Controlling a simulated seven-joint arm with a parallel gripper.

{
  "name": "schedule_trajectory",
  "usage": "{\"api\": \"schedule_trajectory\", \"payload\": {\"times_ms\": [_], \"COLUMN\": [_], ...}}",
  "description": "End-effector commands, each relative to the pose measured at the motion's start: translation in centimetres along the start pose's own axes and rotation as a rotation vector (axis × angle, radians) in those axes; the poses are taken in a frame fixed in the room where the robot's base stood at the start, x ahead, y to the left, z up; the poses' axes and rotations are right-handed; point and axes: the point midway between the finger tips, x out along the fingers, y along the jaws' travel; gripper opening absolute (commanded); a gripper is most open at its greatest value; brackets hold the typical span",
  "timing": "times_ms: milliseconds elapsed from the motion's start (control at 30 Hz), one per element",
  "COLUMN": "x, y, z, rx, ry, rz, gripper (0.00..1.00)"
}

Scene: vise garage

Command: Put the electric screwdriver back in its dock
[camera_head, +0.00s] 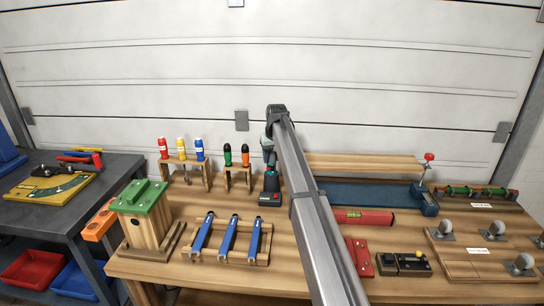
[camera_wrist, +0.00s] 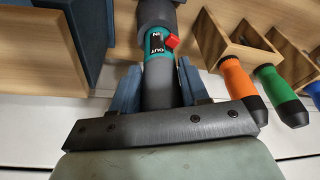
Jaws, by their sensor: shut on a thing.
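In the wrist view the electric screwdriver (camera_wrist: 158,88) has a black grip, a teal band with IN and OUT marks and a red switch. My gripper (camera_wrist: 160,88) is shut on its black part, one blue finger on each side. A dark round part continues from the teal band to the top edge. In the head view my gripper (camera_head: 269,142) is at the far end of my arm, partly hidden by it. A dark dock-like base with a red mark (camera_head: 270,192) stands on the bench directly below. I cannot tell whether the screwdriver is seated in it.
A wooden rack (camera_head: 238,181) with green and orange screwdrivers stands close to the left. A blue vise (camera_head: 372,196) with a wooden plank (camera_head: 365,163) is to the right. Blue clamps (camera_head: 228,238) lie in front. A red level (camera_head: 362,217) lies right of my arm.

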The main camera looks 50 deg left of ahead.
Motion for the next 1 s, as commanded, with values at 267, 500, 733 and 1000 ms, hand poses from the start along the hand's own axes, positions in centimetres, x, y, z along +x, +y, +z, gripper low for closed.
{"api": "schedule_trajectory", "payload": {"times_ms": [267, 500, 733, 1000], "x": [0.11, 0.11, 0.14, 0.21], "y": [0.0, 0.0, 0.0, 0.0], "z": [0.01, 0.01, 0.03, 0.06], "rx": [0.0, 0.0, 0.0, 0.0], "ry": [0.001, 0.001, 0.001, 0.0], "rz": [0.0, 0.0, 0.0, 0.0], "gripper": [0.13, 0.53, 0.74, 0.85]}}
